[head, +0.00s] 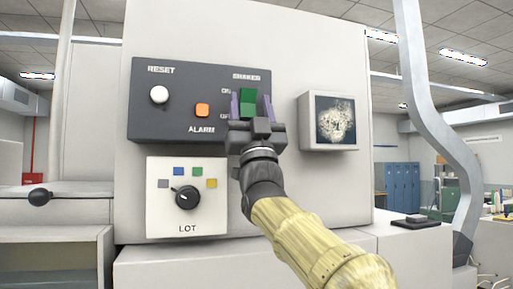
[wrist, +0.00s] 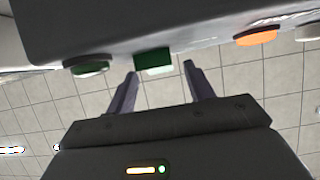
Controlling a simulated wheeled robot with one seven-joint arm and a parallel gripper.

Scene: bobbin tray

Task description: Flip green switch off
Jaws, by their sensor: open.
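The green switch (head: 247,97) is on the dark control panel (head: 180,121), at its right side, with ON marked above OFF beside it. I cannot tell which way it is set. My gripper (head: 251,104) is in front of the panel, with its two purple fingers apart on either side of the switch. The lower part of the switch is hidden behind my gripper in the head view. In the wrist view, the green switch (wrist: 154,62) shows between the open fingertips, with nothing held. Whether the fingers touch it I cannot tell.
A white RESET button (head: 159,94) and an orange ALARM button (head: 202,110) are left of the switch. A LOT dial (head: 187,197) is below and a small screen (head: 335,120) is to the right. The wrist view shows another dark green round part (wrist: 88,67).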

